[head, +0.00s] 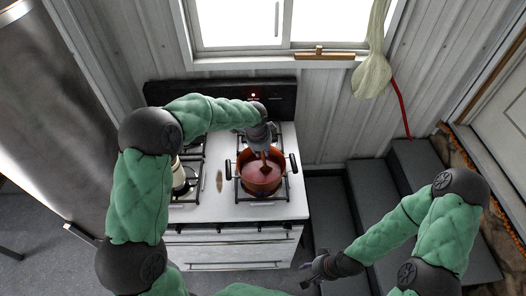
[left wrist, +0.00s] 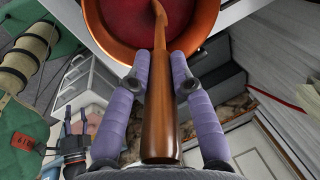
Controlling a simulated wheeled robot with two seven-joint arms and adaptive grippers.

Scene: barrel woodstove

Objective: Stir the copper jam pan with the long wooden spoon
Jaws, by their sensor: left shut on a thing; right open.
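The copper jam pan (head: 262,183) sits on the right side of the stove top, with dark handles at its sides and red jam in it. The long wooden spoon (left wrist: 159,105) stands between the fingers of my left gripper (left wrist: 160,75), which is shut on its handle. The spoon's lower end reaches into the jam in the left wrist view, where the pan's rim (left wrist: 120,52) also shows. My left gripper (head: 262,143) is above the pan's back part in the head view. My right gripper (head: 312,270) is open and empty, low in front of the stove's right side.
The white stove (head: 240,208) has black grates and a dark back panel (head: 220,92). A pale cylindrical thing (head: 179,178) stands on its left side. Grey steps (head: 375,190) rise to the right. A steel fridge-like front (head: 60,120) is at the left.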

